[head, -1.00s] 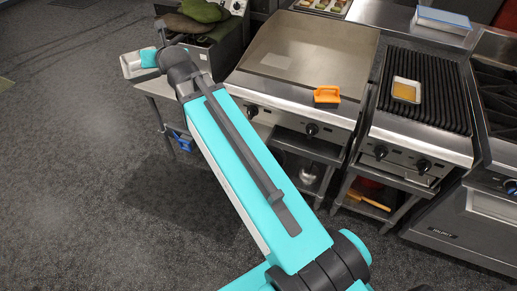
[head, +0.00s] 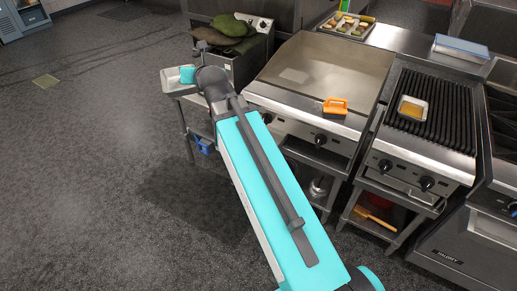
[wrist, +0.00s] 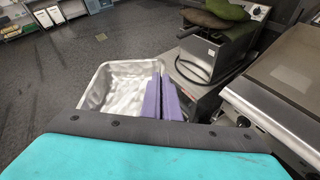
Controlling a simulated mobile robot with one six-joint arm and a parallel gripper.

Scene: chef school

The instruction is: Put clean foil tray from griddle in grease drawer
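An empty silver foil tray (head: 168,87) hangs at the end of my arm, left of the griddle (head: 335,70). In the wrist view the foil tray (wrist: 118,72) looks clean inside. My gripper's purple fingers (wrist: 159,98) are close together on its right wall, and the tray is about level. In the head view my gripper (head: 187,75) shows only as a small turquoise patch at the tray. A second foil tray (head: 412,108) with yellow-brown contents sits on the ribbed grill. I cannot make out the grease drawer for certain.
An orange-handled tool (head: 335,106) lies on the griddle's front edge. A metal container with dark green cloth-like items (head: 235,35) stands behind my gripper, close to the tray. Shelves with a pot (head: 318,187) are below the appliances. Open floor (head: 90,150) lies on the left.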

